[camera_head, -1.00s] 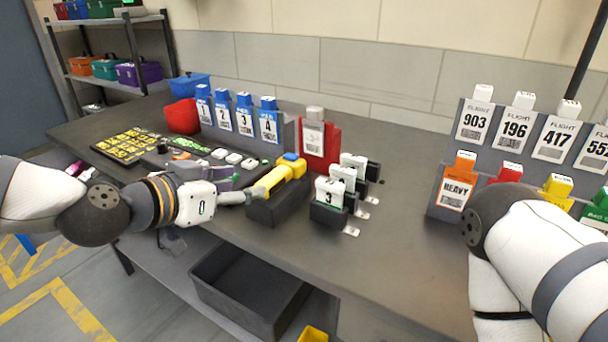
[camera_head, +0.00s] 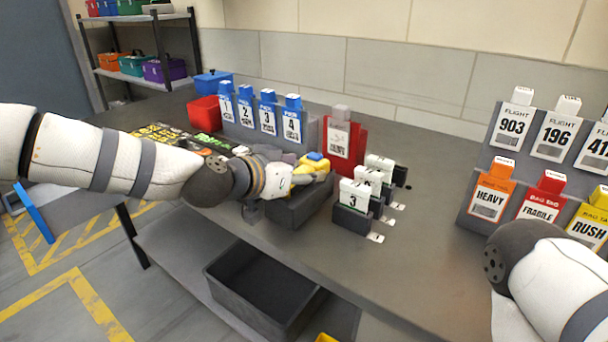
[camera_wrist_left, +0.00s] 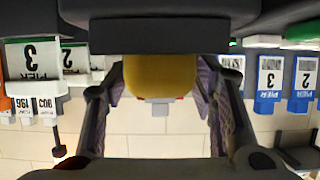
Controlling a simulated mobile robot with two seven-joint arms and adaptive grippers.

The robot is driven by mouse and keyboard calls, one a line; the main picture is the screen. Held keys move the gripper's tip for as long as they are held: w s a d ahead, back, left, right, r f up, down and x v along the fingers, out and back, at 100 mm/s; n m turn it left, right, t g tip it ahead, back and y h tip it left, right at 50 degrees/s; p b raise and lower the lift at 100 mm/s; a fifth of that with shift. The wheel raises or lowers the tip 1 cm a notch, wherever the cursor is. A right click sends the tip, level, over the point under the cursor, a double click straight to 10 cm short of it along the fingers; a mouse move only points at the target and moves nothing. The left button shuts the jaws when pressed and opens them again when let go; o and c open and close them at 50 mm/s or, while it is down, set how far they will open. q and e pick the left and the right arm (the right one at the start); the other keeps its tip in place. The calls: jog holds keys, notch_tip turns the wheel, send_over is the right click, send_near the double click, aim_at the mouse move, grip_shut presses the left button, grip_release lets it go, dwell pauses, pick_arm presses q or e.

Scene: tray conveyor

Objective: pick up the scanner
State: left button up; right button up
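The scanner (camera_head: 318,162) is yellow with a blue top and sits at its dark block-shaped stand (camera_head: 305,208) on the table. My left gripper (camera_head: 300,174) is at the scanner and hides part of it. In the left wrist view, the yellow scanner body (camera_wrist_left: 160,80) lies between the two fingers of my left gripper (camera_wrist_left: 160,92). The fingers look open, one on each side, with narrow gaps; contact is hard to judge. My right arm shows at the lower right of the head view, with its gripper outside the picture.
White-topped pier tags (camera_head: 353,194) stand just right of the stand. A red holder (camera_head: 343,145) and blue numbered tags (camera_head: 267,118) stand behind. A flight-tag rack (camera_head: 480,205) is at right. A dark bin (camera_head: 262,285) sits below the table's front edge.

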pick_arm(q)
grip_shut()
